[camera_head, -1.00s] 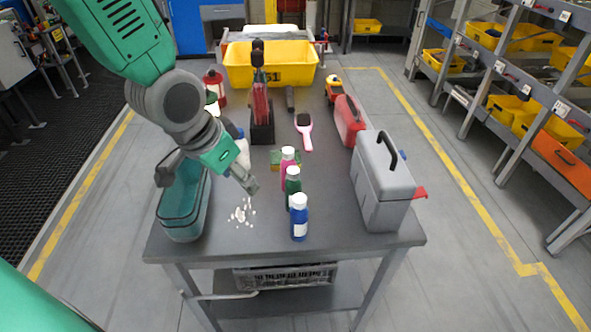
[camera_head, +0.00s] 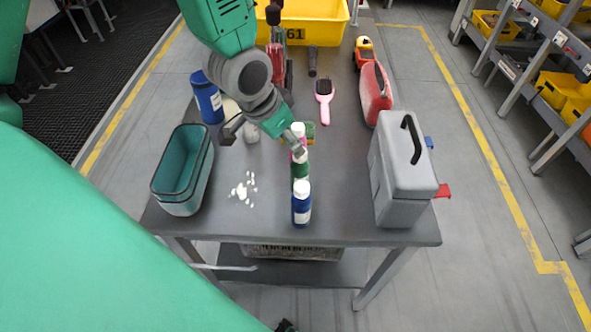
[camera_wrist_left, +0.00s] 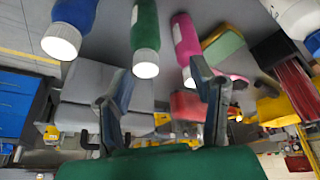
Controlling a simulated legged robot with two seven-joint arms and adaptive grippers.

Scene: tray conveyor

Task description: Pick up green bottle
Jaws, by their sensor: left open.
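The green bottle (camera_head: 300,170) stands upright on the table between the blue bottle (camera_head: 301,208) and the pink bottle (camera_head: 297,156), its top partly covered by my left gripper (camera_head: 298,149). In the left wrist view the green bottle (camera_wrist_left: 144,25) hangs upside down with its white cap pointing between the fingers. My left gripper (camera_wrist_left: 160,85) is open and empty there. The blue bottle (camera_wrist_left: 75,18) is left of it and the pink bottle (camera_wrist_left: 185,38) right of it. Whether a finger touches a bottle cannot be told. My right gripper is not in view.
A grey toolbox (camera_head: 402,180) stands right of the bottles and a teal open container (camera_head: 204,177) left. White bits (camera_head: 243,189) lie on the table (camera_head: 258,222). A pink brush (camera_head: 325,100), red case (camera_head: 376,95) and yellow bin (camera_head: 322,30) are farther back.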

